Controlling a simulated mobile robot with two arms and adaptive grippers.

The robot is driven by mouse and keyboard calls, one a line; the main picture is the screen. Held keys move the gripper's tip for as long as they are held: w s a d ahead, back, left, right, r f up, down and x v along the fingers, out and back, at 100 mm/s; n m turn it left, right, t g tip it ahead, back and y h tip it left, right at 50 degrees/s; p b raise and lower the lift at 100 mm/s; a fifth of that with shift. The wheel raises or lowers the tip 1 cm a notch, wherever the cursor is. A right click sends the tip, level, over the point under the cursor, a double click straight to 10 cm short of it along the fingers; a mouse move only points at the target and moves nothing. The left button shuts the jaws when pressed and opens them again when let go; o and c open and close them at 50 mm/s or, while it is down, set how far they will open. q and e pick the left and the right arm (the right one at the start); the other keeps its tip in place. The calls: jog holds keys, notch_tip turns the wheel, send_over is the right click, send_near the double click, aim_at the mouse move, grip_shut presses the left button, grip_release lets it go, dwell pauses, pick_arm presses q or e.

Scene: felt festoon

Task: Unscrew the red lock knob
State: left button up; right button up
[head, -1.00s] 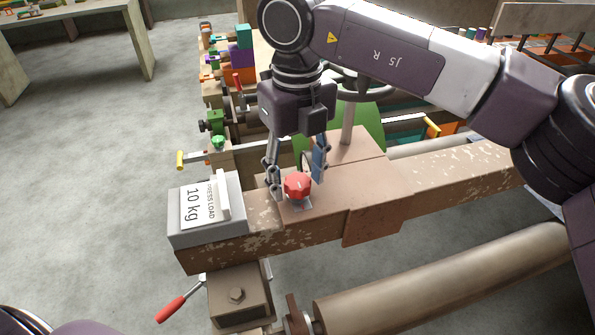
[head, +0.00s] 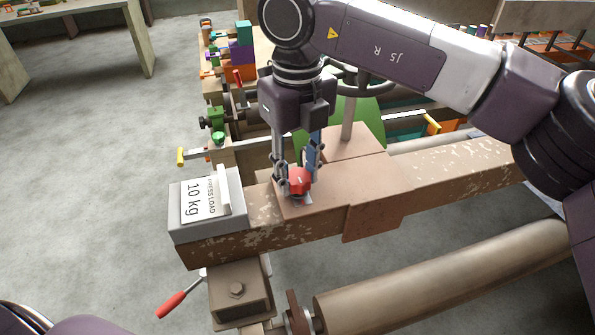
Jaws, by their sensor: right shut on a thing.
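The red lock knob (head: 299,182) sits on a small metal base on top of the brown, worn beam. My right gripper (head: 298,178) comes down over it from above, with one finger at its left and the other at its right and behind. The fingers are shut on the knob, and its red front shows between them. My left gripper is not in view.
A grey weight block (head: 207,207) labelled 10 kg stands on the beam's left end. A red-handled lever (head: 171,304) sticks out below it. A long roller (head: 440,280) lies at the lower right. Coloured parts and green clamps stand behind the beam.

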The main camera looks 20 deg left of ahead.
jog(key=shift+n, duration=0.5)
jog(key=n+b, duration=0.1)
jog(key=n, duration=0.1)
jog(key=shift+n, duration=0.3)
jog(key=n, duration=0.4)
jog(key=shift+n+b, duration=0.3)
jog(key=shift+b, duration=0.1)
jog(key=n, duration=0.5)
jog(key=shift+r, duration=0.1)
jog(key=n, duration=0.5)
jog(key=shift+n, duration=0.3)
jog(key=o, duration=1.2)
jog(key=shift+c, duration=0.2)
